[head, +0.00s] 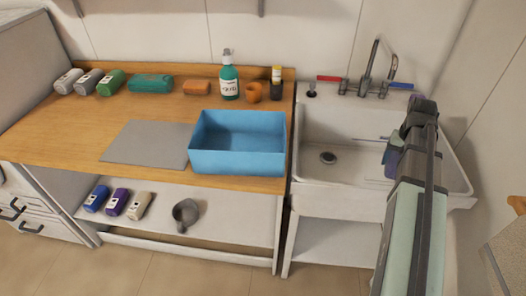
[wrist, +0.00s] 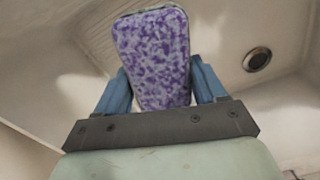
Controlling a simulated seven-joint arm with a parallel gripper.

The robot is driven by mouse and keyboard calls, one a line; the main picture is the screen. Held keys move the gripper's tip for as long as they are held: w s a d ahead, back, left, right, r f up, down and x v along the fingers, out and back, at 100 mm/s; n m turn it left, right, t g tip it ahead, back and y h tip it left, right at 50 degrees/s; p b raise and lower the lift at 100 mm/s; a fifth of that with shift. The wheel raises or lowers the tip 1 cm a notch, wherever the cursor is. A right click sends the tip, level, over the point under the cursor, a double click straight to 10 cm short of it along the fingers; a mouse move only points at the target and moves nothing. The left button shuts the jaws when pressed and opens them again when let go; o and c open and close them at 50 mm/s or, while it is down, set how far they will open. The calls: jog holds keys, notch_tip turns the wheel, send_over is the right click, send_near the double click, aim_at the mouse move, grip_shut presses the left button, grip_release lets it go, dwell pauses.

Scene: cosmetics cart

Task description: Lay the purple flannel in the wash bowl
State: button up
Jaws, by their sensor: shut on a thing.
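The purple flannel (wrist: 152,55), a mottled purple-and-white rounded pad, is held between the two blue fingers of my gripper (wrist: 160,88) in the wrist view. In the head view my gripper (head: 391,150) is over the right part of the white sink, with only a small purple patch of the flannel (head: 393,164) showing beside the arm. The blue rectangular wash bowl (head: 238,162) stands on the wooden counter left of the sink. Its inside looks empty. My gripper is to the right of the bowl and apart from it.
The sink (head: 345,182) has taps (head: 366,85) at its back. A green pump bottle (head: 229,76), an orange cup (head: 253,92) and a dark bottle (head: 276,84) stand behind the bowl. A grey mat (head: 145,142) lies left of it. Rolls, one purple (head: 117,202), and a jug (head: 186,213) are below.

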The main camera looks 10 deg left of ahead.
jog(key=w+a+n, duration=0.2)
jog(key=a+n, duration=0.1)
jog(key=a, duration=1.6)
jog(key=shift+n, duration=0.4)
jog(key=a+r, duration=1.8)
jog(key=shift+w+a+r, duration=0.15)
jog(key=shift+w+a, duration=0.1)
jog(key=shift+a, duration=0.05)
send_over(258, 143)
jog(key=s+d, duration=0.1)
jog(key=s, duration=0.2)
notch_tip(258, 143, down, 2)
jog(key=f, duration=0.2)
jog(key=shift+s+a+f, duration=0.1)
jog(key=shift+f, duration=1.35)
jog(key=shift+s+a+f, duration=0.1)
jog(key=shift+s+f, duration=0.05)
jog(key=shift+f, duration=1.25)
jog(key=shift+s+a+f, duration=0.1)
jog(key=shift+f, duration=1.35)
jog(key=shift+f, duration=0.15)
jog(key=o, duration=0.9)
jog(key=shift+o, duration=0.2)
